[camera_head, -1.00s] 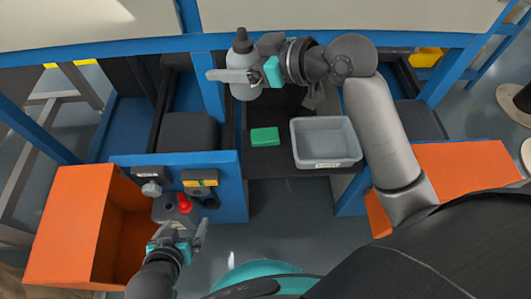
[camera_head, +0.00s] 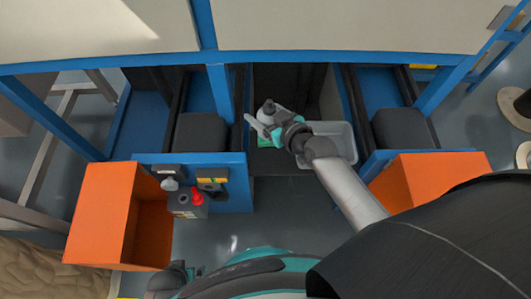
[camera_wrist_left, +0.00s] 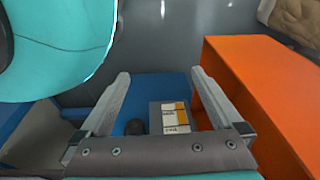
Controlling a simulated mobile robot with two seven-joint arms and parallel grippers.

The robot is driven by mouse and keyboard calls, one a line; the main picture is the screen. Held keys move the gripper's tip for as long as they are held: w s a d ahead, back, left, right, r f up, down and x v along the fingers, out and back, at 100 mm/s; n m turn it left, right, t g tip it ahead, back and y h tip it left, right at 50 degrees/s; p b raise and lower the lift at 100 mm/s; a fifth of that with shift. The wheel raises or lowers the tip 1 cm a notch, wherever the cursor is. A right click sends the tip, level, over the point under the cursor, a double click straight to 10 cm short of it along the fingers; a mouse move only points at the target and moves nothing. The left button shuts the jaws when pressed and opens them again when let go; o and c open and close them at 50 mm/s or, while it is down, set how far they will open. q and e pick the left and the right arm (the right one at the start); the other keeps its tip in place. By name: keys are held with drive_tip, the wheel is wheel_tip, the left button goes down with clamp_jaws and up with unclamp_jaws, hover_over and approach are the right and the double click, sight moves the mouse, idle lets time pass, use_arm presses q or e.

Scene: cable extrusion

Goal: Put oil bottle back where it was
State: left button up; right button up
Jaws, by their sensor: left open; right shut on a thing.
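The oil bottle (camera_head: 268,107), grey with a dark cap, is over the dark shelf in the middle bay in the head view. My right gripper (camera_head: 257,125) is shut on it, and the fingers and wrist hide its lower part. I cannot tell whether the bottle touches the shelf. My left gripper (camera_wrist_left: 160,74) is open and empty in the left wrist view. In the head view only a part of the left arm shows at the bottom.
A green block (camera_head: 265,143) lies on the shelf (camera_head: 270,166), partly hidden by my right gripper. A grey bin (camera_head: 347,143) stands to its right, partly behind my arm. Orange boxes (camera_head: 100,215) (camera_head: 437,172) flank the bay. A control box with a red button (camera_head: 197,197) stands at left.

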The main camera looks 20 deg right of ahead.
use_arm(q)
drive_tip(key=w+d+r+t+b, duration=0.15)
drive_tip(key=w+r+b, duration=0.3)
drive_tip(key=r, duration=0.45)
drive_tip(key=w+d+r+t+b, duration=0.1)
drive_tip(key=w+d+r+b, duration=0.15)
drive_tip(key=r+b, duration=0.45)
use_arm(e)
wheel_tip(320, 180, down, 15)
drive_tip(key=shift+f+p, duration=0.1)
drive_tip(key=shift+p, duration=0.35)
drive_tip(key=shift+f+b, duration=0.35)
drive_tip(key=shift+f, duration=0.05)
wheel_tip(320, 180, down, 2)
drive_tip(key=shift+f+b, duration=0.1)
drive_tip(key=shift+b, duration=0.8)
use_arm(q)
drive_tip(key=w+d+r+t+h, duration=0.3)
drive_tip(key=w+d+t+h, duration=0.1)
drive_tip(key=w+d+t, duration=0.1)
drive_tip(key=shift+w+d+r+t+b, duration=0.2)
drive_tip(key=shift+w+d+t+b, duration=0.35)
drive_tip(key=shift+d, duration=0.6)
use_arm(e)
drive_tip(key=shift+f, duration=0.4)
use_arm(q)
drive_tip(key=shift+s+d, duration=0.1)
